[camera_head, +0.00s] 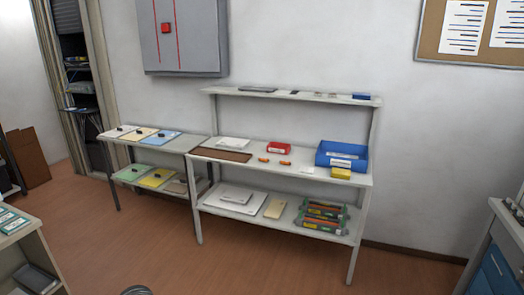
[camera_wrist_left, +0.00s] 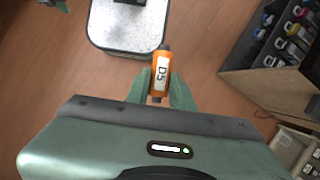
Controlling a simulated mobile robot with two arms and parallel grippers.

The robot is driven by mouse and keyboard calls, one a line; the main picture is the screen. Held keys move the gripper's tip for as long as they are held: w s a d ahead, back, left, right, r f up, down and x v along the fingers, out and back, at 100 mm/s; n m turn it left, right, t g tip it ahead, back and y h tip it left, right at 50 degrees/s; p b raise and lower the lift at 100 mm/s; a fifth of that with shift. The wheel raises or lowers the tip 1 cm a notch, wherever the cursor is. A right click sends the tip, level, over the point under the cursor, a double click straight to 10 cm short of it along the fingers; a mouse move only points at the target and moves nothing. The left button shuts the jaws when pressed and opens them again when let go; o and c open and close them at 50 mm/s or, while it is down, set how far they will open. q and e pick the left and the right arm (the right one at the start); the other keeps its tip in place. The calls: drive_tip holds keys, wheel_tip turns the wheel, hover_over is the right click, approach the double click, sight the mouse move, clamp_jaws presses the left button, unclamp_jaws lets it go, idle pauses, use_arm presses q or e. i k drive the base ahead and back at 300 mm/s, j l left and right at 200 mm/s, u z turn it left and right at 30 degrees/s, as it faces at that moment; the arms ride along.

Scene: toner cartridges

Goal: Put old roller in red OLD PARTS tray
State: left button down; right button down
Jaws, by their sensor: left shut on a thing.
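In the left wrist view, my left gripper (camera_wrist_left: 161,88) is shut on an orange roller (camera_wrist_left: 161,72) with dark ends and a white label reading D5. The roller is held above the wooden floor, away from any surface. A small red tray (camera_head: 278,148) with a white label stands on the middle board of the grey shelf unit in the head view. Its label is too small to read. Neither gripper shows in the head view, and my right gripper is in no view.
The grey shelf unit (camera_head: 357,181) also holds a blue bin (camera_head: 340,153), a yellow box (camera_head: 341,174) and small orange pieces (camera_head: 284,163). A lower side table (camera_head: 200,142) adjoins it. Floor (camera_head: 270,262) before it is clear. A rack of cartridges (camera_wrist_left: 292,45) stands right in the wrist view.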

sight(278, 150)
drive_tip(key=i, duration=2.25)
drive_tip(key=i+j+z, duration=0.15)
drive_tip(key=i+z, duration=0.3)
drive_tip(key=i, duration=0.2)
drive_tip(key=i+j+z, duration=0.45)
drive_tip(key=i, duration=0.25)
drive_tip(key=i+j+z, duration=0.45)
drive_tip(key=i, duration=0.15)
